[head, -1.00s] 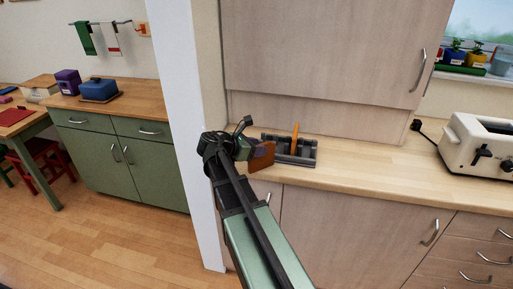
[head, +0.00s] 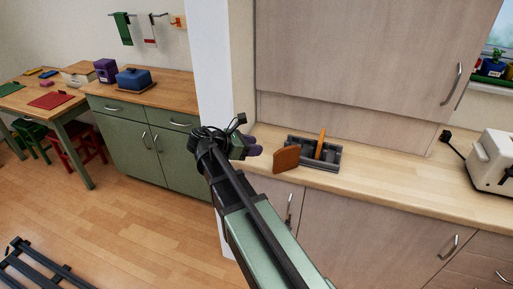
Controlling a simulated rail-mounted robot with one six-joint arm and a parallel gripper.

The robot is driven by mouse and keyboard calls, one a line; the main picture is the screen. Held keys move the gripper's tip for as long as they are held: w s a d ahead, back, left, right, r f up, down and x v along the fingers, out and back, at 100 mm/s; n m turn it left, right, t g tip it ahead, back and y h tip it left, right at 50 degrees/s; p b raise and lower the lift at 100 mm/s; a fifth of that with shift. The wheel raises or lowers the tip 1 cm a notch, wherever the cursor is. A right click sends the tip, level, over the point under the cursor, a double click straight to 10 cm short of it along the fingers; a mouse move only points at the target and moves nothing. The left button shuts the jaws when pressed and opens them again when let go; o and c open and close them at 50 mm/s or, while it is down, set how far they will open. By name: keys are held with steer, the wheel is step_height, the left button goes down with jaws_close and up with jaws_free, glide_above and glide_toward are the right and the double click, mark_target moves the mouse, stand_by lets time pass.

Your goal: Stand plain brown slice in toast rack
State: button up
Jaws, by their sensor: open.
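A brown bread slice (head: 286,159) stands on edge at the left end of the dark grey toast rack (head: 331,164) on the wooden counter. I cannot tell whether it is in a slot or just beside the rack. A second, more orange slice (head: 321,143) stands upright in the rack's middle, seen nearly edge-on. My gripper (head: 255,145), with purple-grey fingers, is open and empty to the left of the brown slice, with a small gap between them. The slice hides the rack's near left corner.
A cream toaster (head: 492,160) stands at the right on the counter. A white wall edge (head: 212,70) rises close behind my gripper. Wall cabinets (head: 360,60) hang above the rack. The counter between rack and toaster is clear.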

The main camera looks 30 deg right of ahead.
steer(key=s+a+f+m+y, duration=0.3)
steer(key=a+m+y, duration=0.1)
steer(key=a+m, duration=0.1)
steer(key=s+a+f+m+t+y, duration=0.1)
steer(key=s+a+f+m+y, duration=0.3)
steer(key=a+m, duration=0.2)
steer(key=s+a+f+m+y, duration=0.3)
steer(key=s+a+m+y, duration=0.1)
steer(key=a, duration=0.5)
steer(key=shift+f+m+t+y, duration=0.3)
steer(key=shift+m+t+y, duration=0.1)
steer(key=shift+m+y, duration=0.25)
steer(key=shift+o, duration=0.4)
steer(key=shift+s+a, duration=0.1)
